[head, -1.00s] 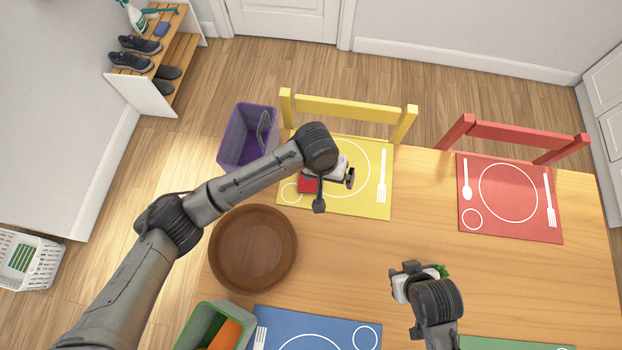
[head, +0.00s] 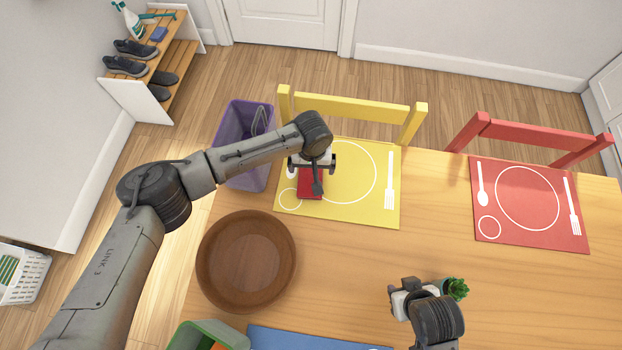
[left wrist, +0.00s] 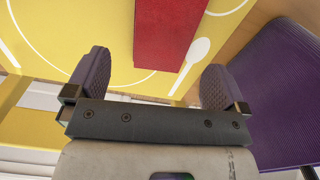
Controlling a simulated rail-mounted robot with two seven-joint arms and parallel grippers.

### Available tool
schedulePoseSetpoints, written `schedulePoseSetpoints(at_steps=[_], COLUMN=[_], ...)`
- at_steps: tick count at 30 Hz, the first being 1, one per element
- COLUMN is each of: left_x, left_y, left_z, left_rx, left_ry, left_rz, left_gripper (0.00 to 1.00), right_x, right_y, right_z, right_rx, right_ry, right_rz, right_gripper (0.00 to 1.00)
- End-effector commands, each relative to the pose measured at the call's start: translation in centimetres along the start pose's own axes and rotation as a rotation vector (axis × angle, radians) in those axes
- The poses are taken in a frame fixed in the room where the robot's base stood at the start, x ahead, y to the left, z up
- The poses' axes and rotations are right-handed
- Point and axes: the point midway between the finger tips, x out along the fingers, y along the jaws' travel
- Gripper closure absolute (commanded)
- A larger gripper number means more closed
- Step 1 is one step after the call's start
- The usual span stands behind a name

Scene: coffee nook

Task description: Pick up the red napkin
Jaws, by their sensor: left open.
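The red napkin (head: 306,189) lies flat on the left part of the yellow placemat (head: 375,211), partly hidden under my left wrist. My left gripper (head: 312,163) is over the napkin's far end, open and empty. In the left wrist view, the napkin (left wrist: 170,35) shows as a red strip ahead of the gap between the two spread fingers of the left gripper (left wrist: 153,78), apart from both. My right gripper (head: 402,292) is low over the table's near side; its fingers are too hidden to read.
A purple bin (head: 240,165) stands left of the placemat, close to my left arm. A brown wooden bowl (head: 246,292) sits nearer. A yellow chair (head: 350,108) backs the far edge. The middle table is clear.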

Motion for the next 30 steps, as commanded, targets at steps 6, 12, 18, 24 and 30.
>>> schedulePoseSetpoints(at_steps=[6, 12, 18, 24, 30], left_x=[1.0, 3.6, 5.5, 6.0, 6.0], left_y=[0.0, -0.2, -0.1, -0.2, -0.2], left_z=[0.0, -0.3, -0.3, -0.3, -0.3], left_rx=[0.0, 0.0, 0.0, 0.0, 0.0], left_ry=[0.001, 0.0, 0.001, 0.0, 0.0], left_rz=[0.001, -0.002, 0.001, 0.0, 0.0], left_gripper=[0.0, 0.0, 0.0, 0.0, 0.05], right_x=[0.3, 1.4, 1.9, 1.9, 1.9], right_y=[0.1, 0.3, 0.2, 0.2, 0.0], right_z=[0.1, 0.5, 0.7, 0.7, 0.7], right_rx=[-0.005, -0.01, -0.01, -0.007, -0.002], right_ry=[-0.001, -0.002, -0.002, -0.002, -0.002], right_rz=[0.004, 0.008, 0.008, 0.006, 0.002], right_gripper=[0.57, 0.57, 0.57, 0.57, 0.57])
